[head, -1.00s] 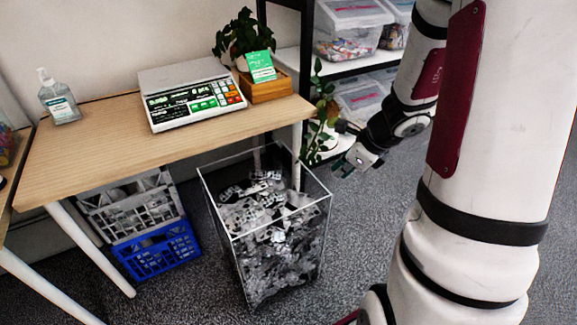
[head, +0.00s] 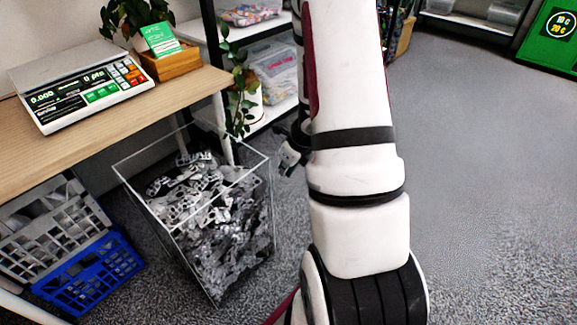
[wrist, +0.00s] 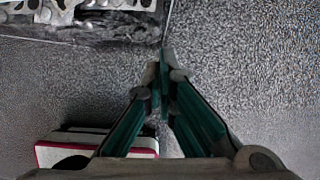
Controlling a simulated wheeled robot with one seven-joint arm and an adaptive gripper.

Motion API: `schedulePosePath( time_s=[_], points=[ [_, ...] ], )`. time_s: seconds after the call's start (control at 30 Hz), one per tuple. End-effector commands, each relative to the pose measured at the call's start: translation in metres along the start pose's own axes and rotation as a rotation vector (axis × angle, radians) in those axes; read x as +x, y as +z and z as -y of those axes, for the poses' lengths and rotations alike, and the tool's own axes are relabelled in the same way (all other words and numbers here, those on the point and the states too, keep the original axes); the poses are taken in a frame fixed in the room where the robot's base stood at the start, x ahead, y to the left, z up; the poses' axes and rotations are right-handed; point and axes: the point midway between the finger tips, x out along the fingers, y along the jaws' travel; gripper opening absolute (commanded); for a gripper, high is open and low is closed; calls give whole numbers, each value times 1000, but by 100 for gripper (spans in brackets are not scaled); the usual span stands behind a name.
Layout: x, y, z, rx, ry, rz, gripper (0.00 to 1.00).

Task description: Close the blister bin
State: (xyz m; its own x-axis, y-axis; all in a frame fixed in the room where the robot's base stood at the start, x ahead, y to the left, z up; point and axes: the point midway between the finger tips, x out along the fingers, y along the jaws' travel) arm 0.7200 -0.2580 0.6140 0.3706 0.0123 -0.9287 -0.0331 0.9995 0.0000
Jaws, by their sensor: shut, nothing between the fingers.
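The blister bin (head: 262,235) is a clear-walled box on the floor, beside the table's right end, heaped with silvery and white empty blister packs (head: 200,200). Its see-through edges make it hard to tell how the lid lies. A corner of the bin shows at the upper left of the wrist view (wrist: 120,42). My gripper (head: 290,157) is just right of the bin in the head view, partly hidden behind my arm. In the wrist view its fingers (wrist: 165,65) are together with nothing between them, over grey carpet near the bin's corner.
The wooden table (head: 100,140) carries a counting scale (head: 75,85) and a plant in a wooden box (head: 172,65). Grey and blue crates (head: 90,270) stand below. A shelf with clear tubs (head: 275,70) is behind. The carpet at right is open.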

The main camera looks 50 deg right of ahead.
Motion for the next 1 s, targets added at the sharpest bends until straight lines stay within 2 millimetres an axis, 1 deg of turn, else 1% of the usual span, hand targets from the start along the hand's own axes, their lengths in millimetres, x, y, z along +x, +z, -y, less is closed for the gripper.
schedulePosePath(
  time_s=[0.03,0.1,0.2,0.3,0.43,0.83,1.0],
  points=[
    [9,3,0,-2,1,0,0],
    [8,16,0,-4,1,1,0],
    [12,27,0,-3,0,1,0],
    [15,33,-1,-3,1,0,0],
    [17,37,0,-1,0,1,0],
    [18,39,0,-1,1,1,0],
    [21,50,-1,-3,2,1,0]
  ],
)
